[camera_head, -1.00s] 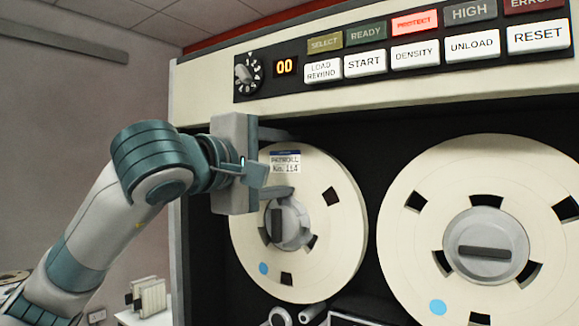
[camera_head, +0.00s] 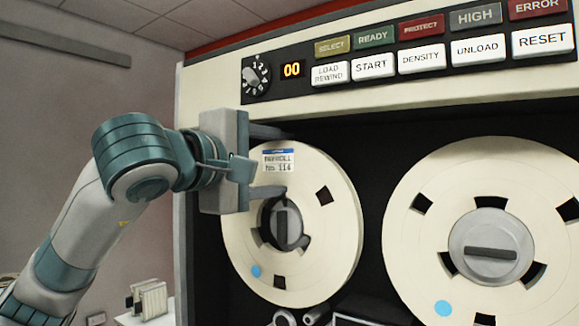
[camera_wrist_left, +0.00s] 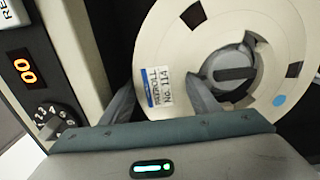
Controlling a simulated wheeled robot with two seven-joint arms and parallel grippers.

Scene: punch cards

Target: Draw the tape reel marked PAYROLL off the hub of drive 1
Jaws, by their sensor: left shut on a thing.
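The cream PAYROLL reel (camera_head: 335,235) has a white label reading PAYROLL No. 114 (camera_head: 278,160) and a blue dot. It stands upright at the left hub (camera_head: 282,224) of the drive, with a dark gap between its centre hole and the grey hub. My left gripper (camera_head: 280,162) is shut on the reel's upper part, one finger at the outer rim and one at the centre hole, the label between them. The wrist view shows the fingers (camera_wrist_left: 160,90) either side of the label on the reel (camera_wrist_left: 232,22). My right gripper is out of view.
A second reel (camera_head: 408,240) sits on the right hub, close beside the PAYROLL reel. The button panel (camera_head: 420,62) overhangs above. Drive fittings (camera_head: 300,318) lie below. A white table (camera_head: 150,310) stands at the lower left, with open room left of the cabinet.

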